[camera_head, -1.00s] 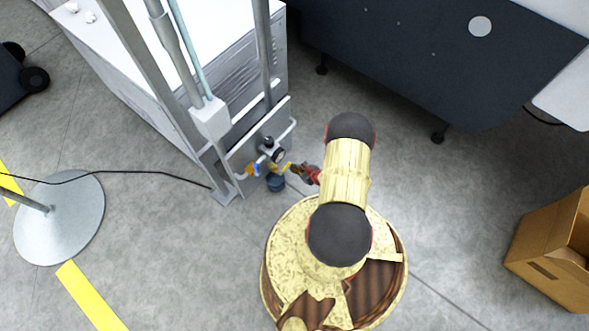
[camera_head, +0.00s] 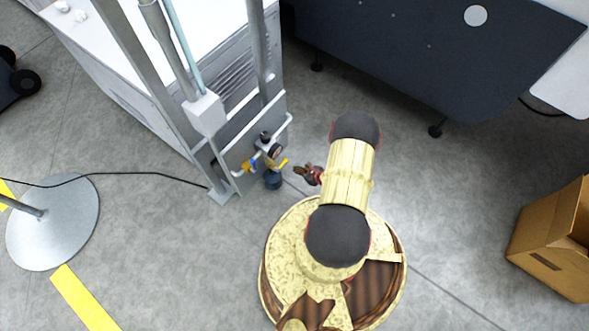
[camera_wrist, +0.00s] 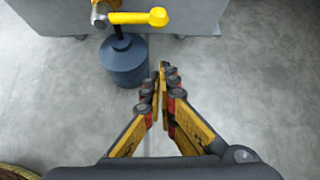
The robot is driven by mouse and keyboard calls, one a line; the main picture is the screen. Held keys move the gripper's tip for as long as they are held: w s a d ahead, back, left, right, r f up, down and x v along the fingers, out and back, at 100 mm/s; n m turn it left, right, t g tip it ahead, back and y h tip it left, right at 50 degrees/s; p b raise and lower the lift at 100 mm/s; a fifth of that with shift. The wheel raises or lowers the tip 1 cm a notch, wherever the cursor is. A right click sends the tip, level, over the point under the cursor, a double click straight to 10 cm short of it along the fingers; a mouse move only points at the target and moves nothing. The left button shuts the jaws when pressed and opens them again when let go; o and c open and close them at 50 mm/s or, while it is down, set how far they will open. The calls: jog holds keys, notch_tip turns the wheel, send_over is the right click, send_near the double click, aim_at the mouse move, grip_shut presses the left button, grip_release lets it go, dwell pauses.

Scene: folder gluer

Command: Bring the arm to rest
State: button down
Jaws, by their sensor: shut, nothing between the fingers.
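My gripper (camera_head: 301,171) is shut and empty, small in the head view, just right of the valve assembly on the metal stand. In the wrist view my gripper (camera_wrist: 164,72) shows its fingertips together over bare floor. A yellow valve lever (camera_wrist: 138,17) lies ahead and left of the fingertips, apart from them. A dark blue-grey cylinder (camera_wrist: 123,62) hangs below it, left of the fingers. In the head view the lever (camera_head: 283,162) and the cylinder (camera_head: 273,181) are left of my gripper. My arm is bent above my base.
A metal frame (camera_head: 219,154) with pipes stands before a white cabinet (camera_head: 130,88). A dark machine (camera_head: 440,62) is at the upper right. A cardboard box (camera_head: 545,250) is at the right. A round metal stand base (camera_head: 52,225) and cable are at the left.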

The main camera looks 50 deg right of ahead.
jog(key=p+v, duration=0.2)
jog(key=v, duration=0.5)
jog(key=shift+s+a+p, duration=0.25)
jog(key=shift+a+p, duration=0.05)
jog(key=shift+a, duration=0.1)
jog(key=s+a+r+n+y, duration=0.1)
jog(key=s+a+n+y, duration=0.15)
jog(key=a, duration=0.65)
jog(key=w+a+r+n+g+y, duration=0.1)
jog(key=a+r+n+g+y, duration=0.6)
jog(key=r, duration=1.8)
jog(key=w+d+r+n+g+h, duration=0.1)
jog(key=r+n+g+h, duration=0.2)
jog(key=r+n, duration=1.55)
jog(key=s+a+r+n+t+h, duration=0.1)
jog(key=a+r, duration=0.4)
jog(key=r, duration=0.8)
jog(key=s+a+r+n+t+h+p, duration=0.1)
jog(key=a+r, duration=0.5)
jog(key=r, duration=0.8)
jog(key=s+a+r+n+t+h+p, duration=0.1)
jog(key=s+a+r+n+t+h, duration=0.2)
jog(key=r, duration=1.1)
jog(key=a+n+h, duration=0.1)
jog(key=a, duration=0.2)
jog(key=shift+s+n+t+h, duration=0.2)
jog(key=shift+n+t+h, duration=0.1)
jog(key=shift+t+h, duration=0.1)
